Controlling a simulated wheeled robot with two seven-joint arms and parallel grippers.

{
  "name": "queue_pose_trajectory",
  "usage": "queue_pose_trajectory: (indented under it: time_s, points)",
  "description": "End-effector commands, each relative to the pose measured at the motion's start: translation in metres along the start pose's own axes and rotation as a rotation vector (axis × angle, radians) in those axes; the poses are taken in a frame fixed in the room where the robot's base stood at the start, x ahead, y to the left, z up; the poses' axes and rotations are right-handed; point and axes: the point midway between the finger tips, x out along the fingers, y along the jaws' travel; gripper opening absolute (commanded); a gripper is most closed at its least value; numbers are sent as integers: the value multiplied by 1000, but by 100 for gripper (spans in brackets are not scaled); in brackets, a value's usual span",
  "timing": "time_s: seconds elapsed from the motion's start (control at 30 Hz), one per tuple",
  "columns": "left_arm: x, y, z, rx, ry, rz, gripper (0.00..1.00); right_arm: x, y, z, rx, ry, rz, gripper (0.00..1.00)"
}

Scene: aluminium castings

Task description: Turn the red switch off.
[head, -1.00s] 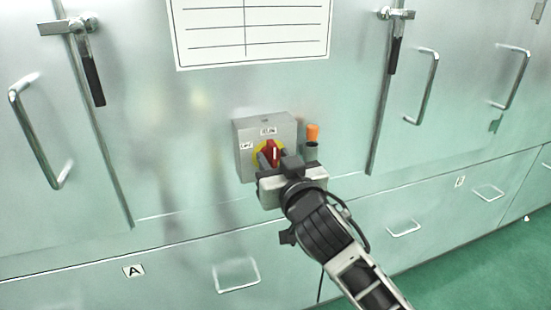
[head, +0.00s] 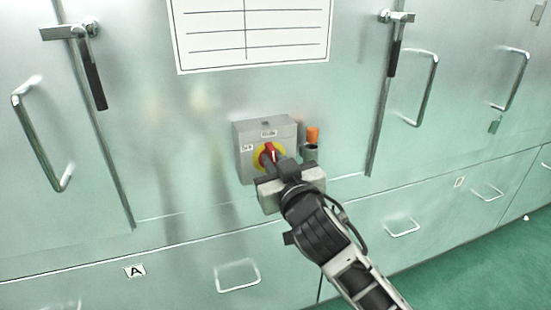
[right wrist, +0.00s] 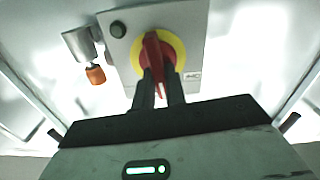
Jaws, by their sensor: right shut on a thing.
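The red switch (head: 268,152) is a rotary handle on a yellow disc, on the front of a grey box (head: 243,165) fixed to the cabinet front. In the right wrist view the red handle (right wrist: 153,48) is near upright in that picture, tilted slightly. My right gripper (head: 274,161) is at the switch, and its two dark fingers (right wrist: 160,84) are shut on the handle from both sides. Small labels on the box are too blurred to read. The gripper hides the lower part of the switch in the head view. My left gripper is not in view.
An orange-topped item in a grey holder (head: 311,152) is mounted just right of the box. Pull handles (head: 422,88) and latch levers (head: 89,70) stick out from the cabinet doors. A white ruled sheet (head: 250,32) hangs above. Green floor (head: 480,255) shows at lower right.

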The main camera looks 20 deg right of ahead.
Motion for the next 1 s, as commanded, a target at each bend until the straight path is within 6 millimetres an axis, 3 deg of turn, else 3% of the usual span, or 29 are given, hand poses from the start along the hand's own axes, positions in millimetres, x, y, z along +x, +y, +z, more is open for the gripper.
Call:
queue_pose_trajectory:
  time_s: [1.0]
  points:
    - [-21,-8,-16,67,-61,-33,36,0,-9,3,-942,-2,-2,0]
